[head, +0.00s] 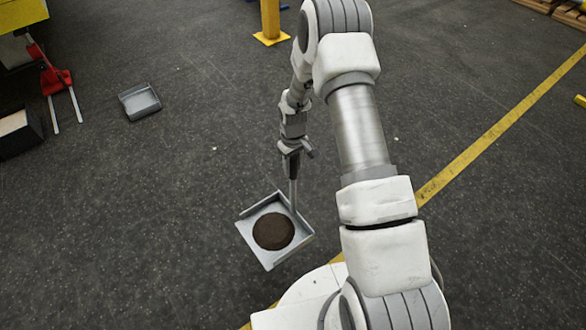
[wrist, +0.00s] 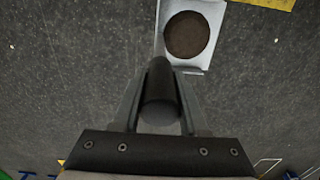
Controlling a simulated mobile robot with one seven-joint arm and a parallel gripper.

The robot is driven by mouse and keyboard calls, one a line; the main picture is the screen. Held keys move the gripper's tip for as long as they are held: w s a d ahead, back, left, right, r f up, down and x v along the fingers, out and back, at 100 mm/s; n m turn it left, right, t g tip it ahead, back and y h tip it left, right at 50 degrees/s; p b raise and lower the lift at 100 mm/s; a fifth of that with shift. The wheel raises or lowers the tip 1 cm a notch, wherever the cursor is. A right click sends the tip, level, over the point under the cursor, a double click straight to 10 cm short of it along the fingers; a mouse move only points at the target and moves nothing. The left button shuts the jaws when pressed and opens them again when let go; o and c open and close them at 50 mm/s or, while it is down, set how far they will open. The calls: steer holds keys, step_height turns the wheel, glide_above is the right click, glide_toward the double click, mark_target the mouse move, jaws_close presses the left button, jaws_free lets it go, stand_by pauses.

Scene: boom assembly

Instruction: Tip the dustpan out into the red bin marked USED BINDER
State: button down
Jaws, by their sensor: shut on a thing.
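The dustpan (head: 278,261) is a light grey metal pan with low walls and a tall handle. A round heap of dark brown material (head: 273,231) lies in it. My gripper (head: 289,152) is shut on the upper part of the handle, with the pan hanging below it. In the wrist view the dark handle end (wrist: 160,90) sits between the two fingers, and the pan (wrist: 212,12) with its dark heap (wrist: 187,36) shows beyond them. Whether the pan touches the floor I cannot tell. No red bin marked USED BINDER shows in either view.
A small grey tray (head: 139,102) lies on the floor at left. A red pallet-jack-like thing (head: 56,82) with two pale forks and a dark box (head: 18,132) are at far left. A yellow post (head: 270,22) stands at the back. Open dark floor lies left of the dustpan.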

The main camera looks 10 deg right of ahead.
step_height(320, 180, up, 14)
steer(key=p, duration=0.7)
steer(key=shift+p, duration=0.3)
steer(key=shift+r, duration=0.1)
steer(key=s+r+m, duration=0.4)
steer(key=s+r, duration=0.4)
steer(key=r, duration=0.3)
steer(key=shift+a+m, duration=0.25)
steer(key=shift+m, duration=0.05)
stand_by(0.4)
